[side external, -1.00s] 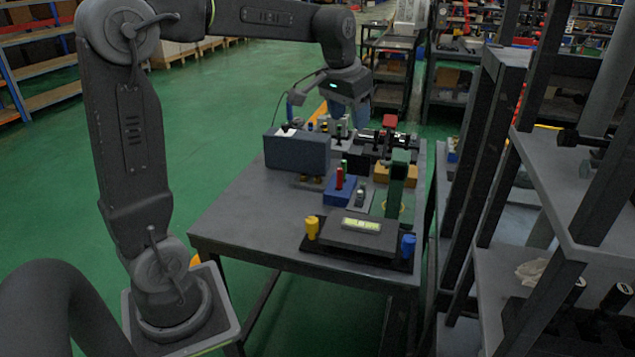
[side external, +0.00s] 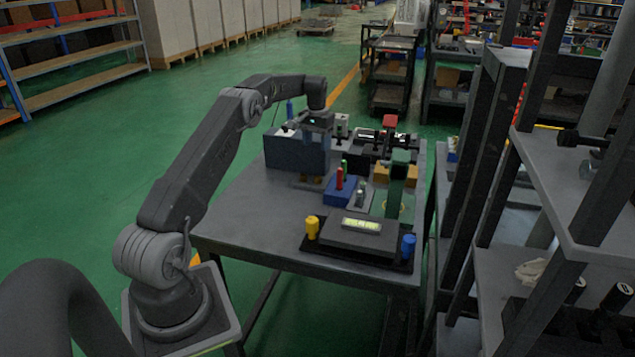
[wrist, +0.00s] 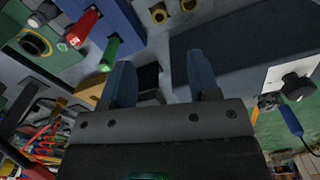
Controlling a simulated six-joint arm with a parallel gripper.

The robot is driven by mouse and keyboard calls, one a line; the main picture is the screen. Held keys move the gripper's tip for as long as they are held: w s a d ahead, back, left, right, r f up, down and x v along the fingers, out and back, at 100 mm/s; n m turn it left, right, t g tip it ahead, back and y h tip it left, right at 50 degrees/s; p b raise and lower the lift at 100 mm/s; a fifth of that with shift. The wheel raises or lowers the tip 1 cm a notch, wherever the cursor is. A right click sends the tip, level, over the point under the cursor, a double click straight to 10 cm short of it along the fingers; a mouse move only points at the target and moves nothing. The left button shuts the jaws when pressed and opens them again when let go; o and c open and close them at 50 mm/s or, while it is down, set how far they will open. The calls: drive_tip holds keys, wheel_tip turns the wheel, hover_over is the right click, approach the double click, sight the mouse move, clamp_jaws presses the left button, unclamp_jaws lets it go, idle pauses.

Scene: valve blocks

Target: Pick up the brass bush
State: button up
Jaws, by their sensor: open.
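Two small brass rings show at the top of the wrist view; the left one (wrist: 159,14) shows its open bore, and the right one (wrist: 187,5) is cut by the frame edge. I cannot tell which is the brass bush of the task. In the side view, small brass parts (side external: 303,179) are low at the front of the blue-grey box, partly hidden. My gripper (wrist: 160,70) has its two blue fingers apart, with nothing held between them. The brass rings lie beyond the fingertips, apart from them. In the side view, my gripper (side external: 318,140) is beside the box's right end.
The blue-grey box (side external: 292,152) stands close to my gripper. A blue block (side external: 340,191) with red and green pegs is to the right. The table's front left is clear.

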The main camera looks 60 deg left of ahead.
sight(317, 177)
wheel_tip(317, 177, down, 13)
drive_tip(key=shift+w+r, duration=0.1)
drive_tip(key=shift+r, duration=0.15)
drive_tip(key=c, duration=1)
